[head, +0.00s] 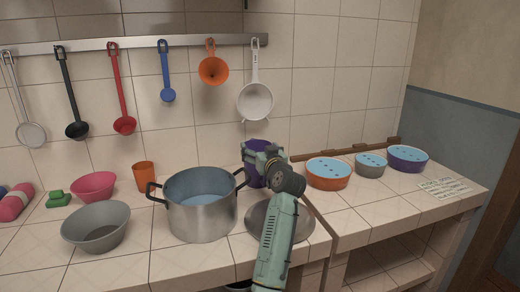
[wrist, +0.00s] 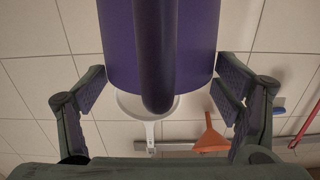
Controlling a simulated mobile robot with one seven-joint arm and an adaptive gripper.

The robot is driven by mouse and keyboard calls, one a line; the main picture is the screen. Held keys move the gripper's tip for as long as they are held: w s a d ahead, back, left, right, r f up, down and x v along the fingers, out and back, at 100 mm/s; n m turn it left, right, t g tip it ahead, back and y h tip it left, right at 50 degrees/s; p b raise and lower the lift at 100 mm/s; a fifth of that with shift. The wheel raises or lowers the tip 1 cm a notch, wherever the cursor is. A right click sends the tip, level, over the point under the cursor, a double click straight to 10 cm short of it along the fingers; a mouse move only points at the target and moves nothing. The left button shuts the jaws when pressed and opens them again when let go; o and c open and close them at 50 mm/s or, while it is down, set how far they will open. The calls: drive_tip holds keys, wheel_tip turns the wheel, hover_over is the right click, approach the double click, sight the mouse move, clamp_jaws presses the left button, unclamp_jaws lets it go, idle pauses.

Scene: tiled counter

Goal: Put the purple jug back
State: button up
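The purple jug (head: 257,148) is upright at the back of the counter, behind the round metal plate, partly hidden by my gripper (head: 262,168). In the wrist view the jug (wrist: 195,45) fills the upper middle, with its dark handle (wrist: 155,55) facing the camera between the fingers. My gripper (wrist: 160,90) has its fingers spread wide, one on each side of the jug. I cannot tell whether the pads touch its sides. The jug's base is partly hidden in the head view.
A steel pot (head: 202,215) stands just left of my gripper, with an orange cup (head: 144,177) and bowls beyond. The round metal plate (head: 300,228) lies below my arm. Lidded bowls (head: 328,182) stand at right. Utensils hang from a wall rail (head: 130,45).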

drive_tip(key=shift+o, duration=0.6)
drive_tip(key=shift+r, duration=0.1)
drive_tip(key=b+v, duration=0.3)
drive_tip(key=v, duration=0.9)
drive_tip(key=shift+b, duration=0.4)
drive_tip(key=shift+a+r, duration=0.15)
drive_tip(key=shift+a, duration=0.05)
